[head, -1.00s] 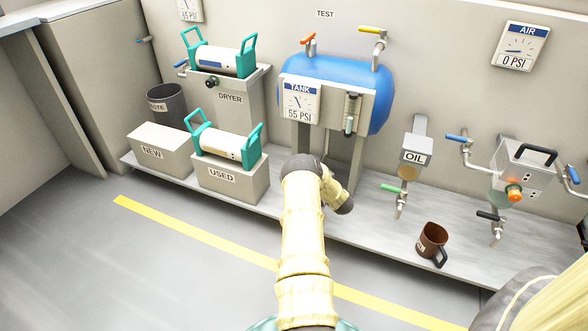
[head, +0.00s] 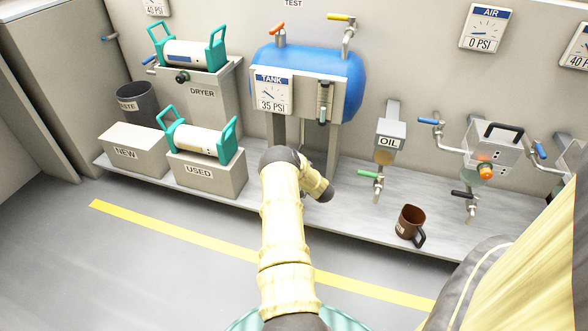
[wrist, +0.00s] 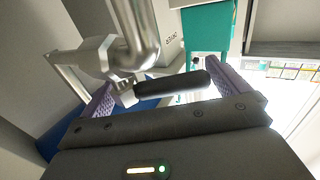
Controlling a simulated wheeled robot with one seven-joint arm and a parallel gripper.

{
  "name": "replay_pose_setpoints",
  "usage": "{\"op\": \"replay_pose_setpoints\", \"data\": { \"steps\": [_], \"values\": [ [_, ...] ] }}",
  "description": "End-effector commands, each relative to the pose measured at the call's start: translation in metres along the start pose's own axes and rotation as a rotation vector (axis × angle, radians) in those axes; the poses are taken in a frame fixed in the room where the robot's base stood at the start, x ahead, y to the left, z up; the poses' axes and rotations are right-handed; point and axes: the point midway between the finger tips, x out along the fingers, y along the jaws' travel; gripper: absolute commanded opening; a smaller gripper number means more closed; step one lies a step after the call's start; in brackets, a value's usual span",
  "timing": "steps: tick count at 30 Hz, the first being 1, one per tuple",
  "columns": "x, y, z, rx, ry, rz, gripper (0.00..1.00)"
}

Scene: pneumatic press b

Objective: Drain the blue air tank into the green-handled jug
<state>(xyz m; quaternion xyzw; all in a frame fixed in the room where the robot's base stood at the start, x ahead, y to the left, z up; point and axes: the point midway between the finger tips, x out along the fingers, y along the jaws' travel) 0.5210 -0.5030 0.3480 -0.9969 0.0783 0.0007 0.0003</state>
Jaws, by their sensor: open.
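The blue air tank (head: 345,75) is mounted on the wall in the head view, and its gauge (head: 272,92) reads 35 PSI. My gripper (wrist: 166,92) is open in the wrist view. A black valve lever (wrist: 172,87) on a metal pipe fitting (wrist: 135,35) lies between its two purple fingers. I cannot tell whether they touch it. In the head view my arm hides the gripper and the area below the tank. I cannot make out a green-handled jug. A teal object (wrist: 208,30) shows in the wrist view, but I cannot tell what it is.
A brown jug (head: 410,220) with a black handle stands on the grey shelf (head: 350,205), below the OIL box (head: 390,134). A green-levered tap (head: 372,176) hangs under that box. USED (head: 207,173) and NEW (head: 135,150) boxes stand at left.

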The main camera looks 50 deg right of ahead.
Motion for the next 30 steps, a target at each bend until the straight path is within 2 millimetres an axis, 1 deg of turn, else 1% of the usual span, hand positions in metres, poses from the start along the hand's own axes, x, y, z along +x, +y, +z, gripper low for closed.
{"op": "replay_pose_setpoints", "data": {
  "steps": [5, 24, 27, 30],
  "values": [
    [-0.021, 0.001, -0.003, 0.003, -0.003, 0.003, 1.00],
    [-0.147, 0.000, -0.003, 0.005, -0.003, 0.003, 1.00],
    [-0.162, 0.000, -0.001, 0.004, -0.003, 0.003, 1.00],
    [-0.169, 0.000, 0.000, 0.004, -0.003, 0.001, 1.00]
  ]
}}
